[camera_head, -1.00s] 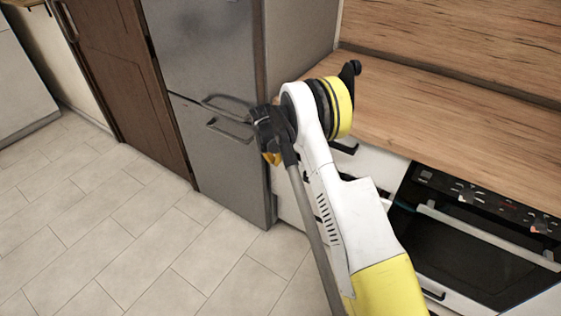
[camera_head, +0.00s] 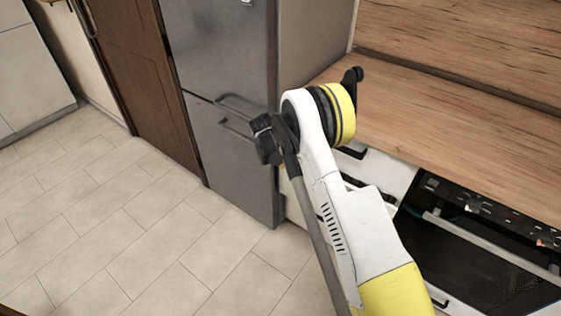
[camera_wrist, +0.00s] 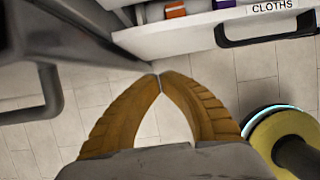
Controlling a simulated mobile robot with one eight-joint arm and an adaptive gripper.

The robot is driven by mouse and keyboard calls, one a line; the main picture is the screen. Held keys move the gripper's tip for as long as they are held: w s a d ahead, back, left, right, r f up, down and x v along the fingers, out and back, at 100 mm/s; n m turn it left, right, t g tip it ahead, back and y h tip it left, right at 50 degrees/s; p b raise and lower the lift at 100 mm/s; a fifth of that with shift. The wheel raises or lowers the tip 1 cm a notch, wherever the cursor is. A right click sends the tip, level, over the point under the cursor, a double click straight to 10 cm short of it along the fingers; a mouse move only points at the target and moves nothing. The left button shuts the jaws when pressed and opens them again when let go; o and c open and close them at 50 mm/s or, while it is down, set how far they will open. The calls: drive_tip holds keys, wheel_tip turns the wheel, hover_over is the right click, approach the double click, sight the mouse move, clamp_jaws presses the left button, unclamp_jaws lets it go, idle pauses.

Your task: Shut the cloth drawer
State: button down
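The cloth drawer (camera_wrist: 180,38) shows at the top of the wrist view, standing open with small purple, orange and blue items inside. A "CLOTHS" label (camera_wrist: 272,6) and a black bar handle (camera_wrist: 265,30) are on its white front. My gripper (camera_wrist: 159,76) has its two orange fingers with tips together, nothing between them. The tips are just below the drawer in the picture; I cannot tell whether they touch it. In the head view my gripper's fingers are mostly hidden behind the wrist, and my arm hides most of the drawer.
A grey fridge (camera_head: 228,90) with bar handles stands left of the white units; a fridge handle also shows in the wrist view (camera_wrist: 50,92). A wooden worktop (camera_head: 440,110) and a black oven (camera_head: 470,265) are at right. The tiled floor (camera_head: 130,235) at left is clear.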

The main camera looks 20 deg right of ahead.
drive_tip(key=w+d+f+b, duration=0.3)
drive_tip(key=d+f, duration=0.1)
drive_tip(key=shift+w+d, duration=0.2)
drive_tip(key=shift+w, duration=0.05)
